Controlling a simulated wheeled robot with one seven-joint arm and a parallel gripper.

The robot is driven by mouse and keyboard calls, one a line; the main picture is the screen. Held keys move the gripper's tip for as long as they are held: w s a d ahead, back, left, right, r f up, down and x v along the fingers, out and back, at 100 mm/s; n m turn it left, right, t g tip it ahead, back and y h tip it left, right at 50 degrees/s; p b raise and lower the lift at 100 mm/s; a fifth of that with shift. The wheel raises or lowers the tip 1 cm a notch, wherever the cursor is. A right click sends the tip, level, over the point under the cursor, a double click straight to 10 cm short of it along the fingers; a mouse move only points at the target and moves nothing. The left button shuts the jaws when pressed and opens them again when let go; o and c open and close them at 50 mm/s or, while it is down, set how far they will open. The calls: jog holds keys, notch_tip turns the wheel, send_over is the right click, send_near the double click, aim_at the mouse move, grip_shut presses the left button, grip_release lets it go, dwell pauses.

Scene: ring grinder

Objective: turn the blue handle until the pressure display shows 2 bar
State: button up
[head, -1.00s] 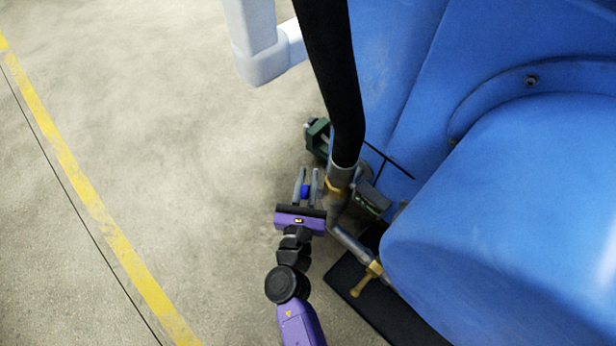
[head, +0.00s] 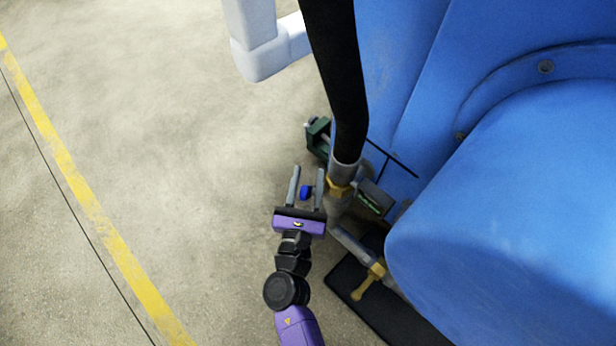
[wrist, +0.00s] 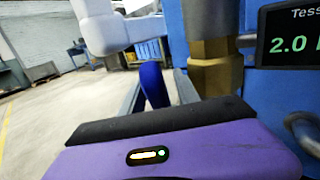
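The blue handle (head: 305,192) sits between the two fingers of my gripper (head: 308,169), with a gap on each side in the head view. My gripper is open around it. In the wrist view the handle (wrist: 153,85) stands slightly tilted between the fingers, beside a brass fitting (wrist: 215,68). The pressure display (wrist: 292,36) is partly cut off at the right edge of the wrist view and reads 2.0 in green; the unit is mostly cut off. In the head view the display (head: 370,200) is too small to read.
A thick black hose (head: 340,85) drops to the pipe just right of my gripper. A large blue machine body (head: 500,200) fills the right side. A green clamp-like part (head: 318,136) is beyond my fingers. Open concrete floor (head: 150,170) lies to the left.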

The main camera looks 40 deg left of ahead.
jog(key=p+v, duration=0.2)
jog(key=v, duration=0.5)
jog(key=shift+s+d, duration=0.25)
jog(key=shift+s, duration=0.05)
dwell(0.6)
